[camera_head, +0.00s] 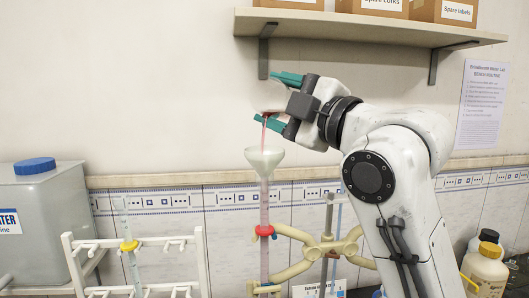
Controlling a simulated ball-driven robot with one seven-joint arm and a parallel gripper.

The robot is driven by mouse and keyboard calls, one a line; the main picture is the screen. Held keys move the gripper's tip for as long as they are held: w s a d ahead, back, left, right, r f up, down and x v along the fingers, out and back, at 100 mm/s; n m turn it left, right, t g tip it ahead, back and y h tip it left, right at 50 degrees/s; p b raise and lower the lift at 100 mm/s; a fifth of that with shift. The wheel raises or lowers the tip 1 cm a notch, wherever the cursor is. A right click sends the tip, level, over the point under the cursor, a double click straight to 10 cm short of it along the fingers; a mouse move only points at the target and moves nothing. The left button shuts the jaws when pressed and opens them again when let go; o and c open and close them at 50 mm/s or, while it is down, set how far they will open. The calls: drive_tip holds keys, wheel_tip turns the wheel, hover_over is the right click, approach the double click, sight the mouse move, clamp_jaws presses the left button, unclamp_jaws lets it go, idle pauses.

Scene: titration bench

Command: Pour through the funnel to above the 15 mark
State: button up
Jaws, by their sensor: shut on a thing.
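My gripper (278,101), with teal fingers, is above the funnel and shut on a small clear vessel (270,112). The vessel is tipped and hard to make out against the wall. A thin pink stream (264,133) falls from it into the pale green funnel (264,160). The funnel sits on top of an upright burette tube (264,205), which looks pinkish inside. A red clip and yellow clamp (290,237) hold the tube. The scale marks and the liquid level are too small to read. The tube's lower end is out of view.
A white rack (182,247) with a thin tube stands at left, in front of a grey water tank (45,215) with a blue cap. A shelf (370,29) with boxes hangs above my gripper. Bottles (485,262) stand at right behind my arm.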

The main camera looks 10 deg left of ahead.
drive_tip(key=shift+w+d, duration=0.1)
drive_tip(key=shift+w, duration=0.15)
drive_tip(key=shift+r+n+b, duration=0.15)
drive_tip(key=shift+n+b, duration=0.25)
drive_tip(key=shift+b, duration=0.15)
idle(0.4)
